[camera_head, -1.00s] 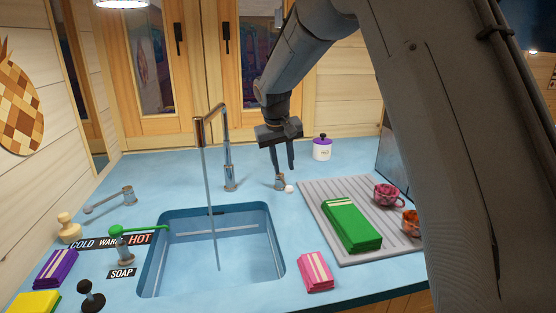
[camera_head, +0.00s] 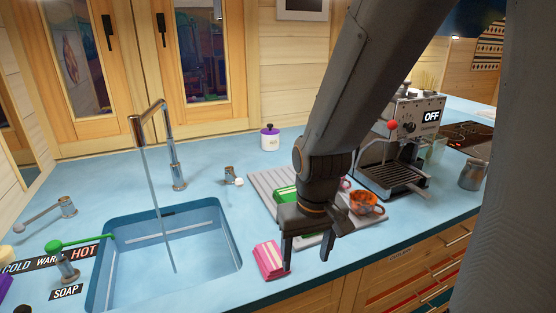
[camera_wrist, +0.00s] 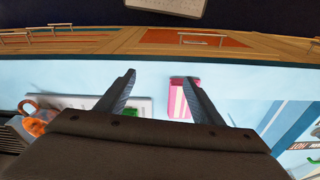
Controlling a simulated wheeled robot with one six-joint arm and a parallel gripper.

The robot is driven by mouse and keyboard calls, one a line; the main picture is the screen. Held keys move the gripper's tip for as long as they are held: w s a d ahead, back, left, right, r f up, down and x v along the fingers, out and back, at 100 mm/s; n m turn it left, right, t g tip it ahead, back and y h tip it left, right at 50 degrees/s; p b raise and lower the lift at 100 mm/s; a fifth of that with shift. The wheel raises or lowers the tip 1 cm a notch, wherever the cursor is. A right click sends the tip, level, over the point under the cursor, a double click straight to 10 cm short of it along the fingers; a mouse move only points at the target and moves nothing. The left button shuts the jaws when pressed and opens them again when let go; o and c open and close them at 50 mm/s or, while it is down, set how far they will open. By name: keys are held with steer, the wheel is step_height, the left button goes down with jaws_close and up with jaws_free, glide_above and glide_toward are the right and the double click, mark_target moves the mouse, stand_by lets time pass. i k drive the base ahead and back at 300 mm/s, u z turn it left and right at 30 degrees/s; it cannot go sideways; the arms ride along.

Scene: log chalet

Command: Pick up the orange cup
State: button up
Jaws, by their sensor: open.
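The orange cup (camera_head: 367,203) stands on the right part of the grey ribbed drying mat (camera_head: 268,181), just right of my gripper in the head view. In the wrist view the orange cup (camera_wrist: 36,121) shows at the far left, partly cut off by my gripper body. My gripper (camera_head: 306,257) is open with nothing between its fingers. It hangs in front of the mat near the counter's front edge. A pink cup (camera_head: 344,184) is mostly hidden behind my arm.
A pink striped cloth (camera_head: 268,261) lies left of the gripper. The coffee machine (camera_head: 403,150) stands behind and right of the cup. The sink (camera_head: 170,250) is at left.

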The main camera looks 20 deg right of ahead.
mark_target(366, 206)
steer(key=u, duration=0.85)
steer(key=k, duration=1.85)
steer(key=z, duration=1.75)
steer(key=i, duration=1)
steer(key=u, duration=0.1)
